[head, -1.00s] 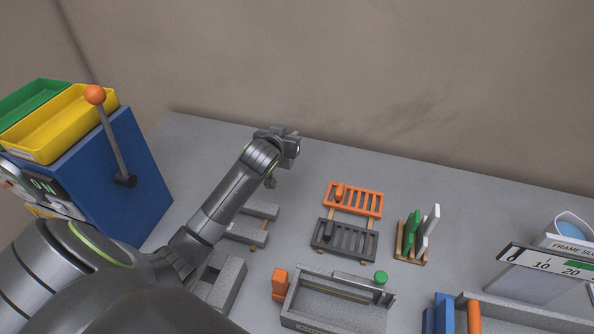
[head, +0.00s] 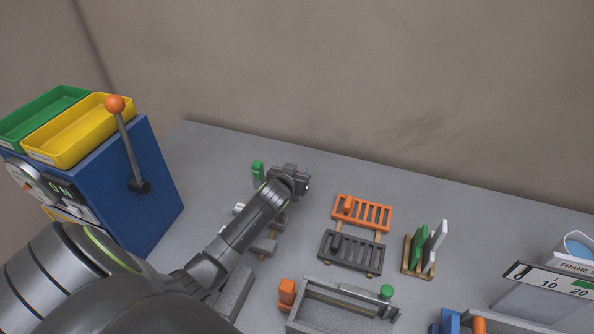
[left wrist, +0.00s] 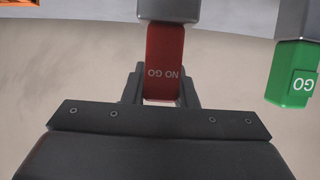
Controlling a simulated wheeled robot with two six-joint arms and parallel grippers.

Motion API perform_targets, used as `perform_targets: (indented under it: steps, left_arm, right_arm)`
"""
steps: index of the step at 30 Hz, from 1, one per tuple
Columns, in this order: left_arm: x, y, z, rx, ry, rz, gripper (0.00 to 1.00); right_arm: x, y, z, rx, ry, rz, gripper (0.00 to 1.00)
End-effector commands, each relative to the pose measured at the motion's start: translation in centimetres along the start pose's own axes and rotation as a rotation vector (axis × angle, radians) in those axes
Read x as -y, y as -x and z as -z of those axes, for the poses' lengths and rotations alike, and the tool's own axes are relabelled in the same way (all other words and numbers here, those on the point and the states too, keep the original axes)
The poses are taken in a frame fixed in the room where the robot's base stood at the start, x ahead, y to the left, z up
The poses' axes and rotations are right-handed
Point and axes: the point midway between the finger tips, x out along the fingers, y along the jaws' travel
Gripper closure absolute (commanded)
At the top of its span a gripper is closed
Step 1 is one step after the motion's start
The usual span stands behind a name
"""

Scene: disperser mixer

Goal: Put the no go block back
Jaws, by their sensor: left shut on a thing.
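My left gripper (head: 300,184) is low over the back left of the table, beside the green GO block (head: 258,172). In the left wrist view it is shut on the red NO GO block (left wrist: 165,62), which sits between the fingers with its lettering upside down. A grey piece (left wrist: 168,9) adjoins the red block at the top of that view. The green GO block (left wrist: 292,88), also with a grey part, is to its right there, apart from it. In the head view the NO GO block is hidden by the gripper and wrist. My right gripper is not in view.
A blue machine (head: 152,200) with an orange-knobbed lever and yellow and green trays stands at left. Orange (head: 372,213) and dark grey (head: 352,253) slotted racks lie right of the arm. A holder with green and white plates (head: 422,252) and a grey box (head: 340,310) are farther right and in front.

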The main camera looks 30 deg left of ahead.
Motion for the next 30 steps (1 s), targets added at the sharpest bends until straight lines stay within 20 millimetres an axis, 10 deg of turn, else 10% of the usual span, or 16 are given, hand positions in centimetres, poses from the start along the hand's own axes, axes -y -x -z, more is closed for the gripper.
perform_targets:
  steps: [1,2,6,19,30]
  left_arm:
    - [0.0,-0.1,-0.2,-0.002,0.000,0.000,1.00]
    - [0.0,-0.1,-0.2,0.000,0.000,0.000,0.72]
    - [0.0,-0.1,-0.1,0.000,0.000,0.000,0.54]
    - [0.0,0.4,0.0,0.001,0.000,0.000,0.53]
    - [0.0,5.2,-0.1,0.000,0.001,0.000,0.53]
  right_arm:
    - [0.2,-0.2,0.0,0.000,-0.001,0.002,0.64]
    - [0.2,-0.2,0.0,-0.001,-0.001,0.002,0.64]
    - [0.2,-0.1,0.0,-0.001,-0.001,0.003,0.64]
    - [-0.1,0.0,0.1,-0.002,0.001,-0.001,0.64]
    - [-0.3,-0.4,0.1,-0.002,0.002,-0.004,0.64]
